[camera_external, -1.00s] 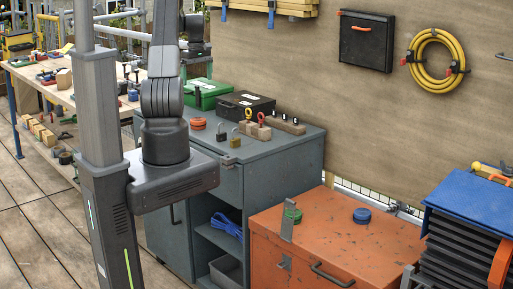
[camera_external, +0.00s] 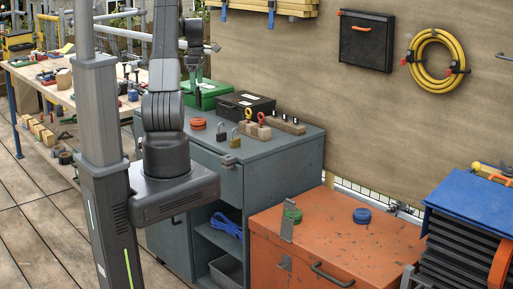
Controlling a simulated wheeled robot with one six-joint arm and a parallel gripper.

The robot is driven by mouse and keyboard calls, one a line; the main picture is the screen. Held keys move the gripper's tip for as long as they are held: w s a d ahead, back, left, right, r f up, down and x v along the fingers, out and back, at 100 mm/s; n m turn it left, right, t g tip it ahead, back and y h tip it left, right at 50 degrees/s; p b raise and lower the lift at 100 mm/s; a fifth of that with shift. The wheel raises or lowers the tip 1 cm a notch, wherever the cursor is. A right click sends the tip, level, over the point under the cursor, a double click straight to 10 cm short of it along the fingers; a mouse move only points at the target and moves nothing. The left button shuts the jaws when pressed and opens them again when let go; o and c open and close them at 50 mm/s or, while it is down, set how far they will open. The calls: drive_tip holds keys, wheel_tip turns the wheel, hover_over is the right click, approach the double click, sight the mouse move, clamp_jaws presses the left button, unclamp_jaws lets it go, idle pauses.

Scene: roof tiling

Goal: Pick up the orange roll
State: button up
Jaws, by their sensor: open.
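The orange roll (camera_external: 198,124) lies flat on top of the grey cabinet (camera_external: 262,146), near its left end and just right of my arm. My gripper (camera_external: 197,98) hangs down above and a little behind the roll as seen here, in front of the green case. It is small and dark in this view. It is open, with nothing seen in it, and it is apart from the roll.
Behind the roll are a green case (camera_external: 208,88) and a black case (camera_external: 246,104). Padlocks (camera_external: 235,139) and wooden blocks (camera_external: 258,131) stand to its right.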

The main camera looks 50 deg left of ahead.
sight(197, 119)
wheel_tip(197, 119, down, 16)
drive_tip(key=n+b, duration=0.1)
drive_tip(key=n, duration=0.5)
drive_tip(key=n+b, duration=0.2)
drive_tip(key=n, duration=0.4)
drive_tip(key=shift+s+f+n, duration=0.15)
drive_tip(key=shift+f+n, duration=0.05)
drive_tip(key=shift+n, duration=0.1)
drive_tip(key=shift+c, duration=0.2)
drive_tip(key=c, duration=1.1)
